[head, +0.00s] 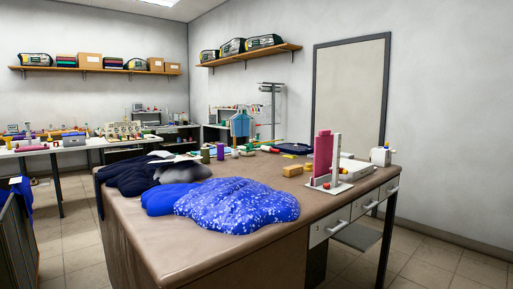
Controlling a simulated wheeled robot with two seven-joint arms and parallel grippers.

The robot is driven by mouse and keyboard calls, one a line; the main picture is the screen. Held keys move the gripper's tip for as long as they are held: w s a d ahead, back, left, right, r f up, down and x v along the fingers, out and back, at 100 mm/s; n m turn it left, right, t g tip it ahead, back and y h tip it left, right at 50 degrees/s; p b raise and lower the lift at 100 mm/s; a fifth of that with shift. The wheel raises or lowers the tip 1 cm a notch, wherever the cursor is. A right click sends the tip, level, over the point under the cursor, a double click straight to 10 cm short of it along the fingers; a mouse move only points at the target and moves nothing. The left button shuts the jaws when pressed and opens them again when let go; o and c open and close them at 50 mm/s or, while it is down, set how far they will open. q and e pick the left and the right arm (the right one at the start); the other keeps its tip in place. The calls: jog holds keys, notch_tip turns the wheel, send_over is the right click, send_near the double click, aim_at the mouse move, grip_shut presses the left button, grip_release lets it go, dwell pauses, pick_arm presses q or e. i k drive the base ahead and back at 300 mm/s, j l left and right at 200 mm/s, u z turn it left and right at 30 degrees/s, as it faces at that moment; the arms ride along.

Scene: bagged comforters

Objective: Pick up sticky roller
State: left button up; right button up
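I cannot clearly single out the sticky roller at this size. A white roll-shaped item (380,156) stands at the right far end of the brown table (190,238). A small pale cylindrical item (269,149) lies toward the table's back edge. Either could be the roller; I cannot tell which. Neither of my grippers shows in the head view.
A blue speckled comforter (238,206) and dark folded fabric (132,178) cover the table's left part. A pink board in a white stand (337,160), tan blocks (292,170) and a white box (356,169) stand on the right. The front surface is bare.

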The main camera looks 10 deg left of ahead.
aim_at(263, 147)
jog(key=i+l+u, duration=0.35)
jog(key=i+l, duration=0.45)
jog(key=i, duration=0.5)
jog(key=i+l+u, duration=0.35)
jog(key=i+l, duration=0.8)
